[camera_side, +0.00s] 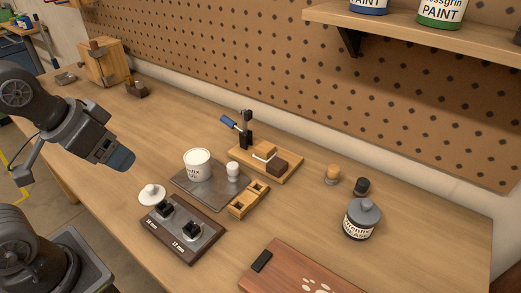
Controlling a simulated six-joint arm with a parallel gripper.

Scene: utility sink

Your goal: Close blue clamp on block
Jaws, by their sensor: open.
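The clamp (247,131) is a black upright toggle with a blue handle (228,121) that sticks out to the upper left. It is mounted on a light wooden board (293,168) near the middle of the bench. A light wooden block (266,147) and a dark brown block (278,166) sit on the same board, right of the clamp. Whether the clamp's arm touches a block is too small to tell. My gripper (121,159) is at the left, above the bench, well apart from the clamp. It is open and appears empty; its fingers are hard to make out.
In front of the clamp are a grey plate (183,180) with a white tub (197,165), a slotted wooden piece (245,201) and a dark fixture (182,230). A pegboard (230,60) backs the bench.

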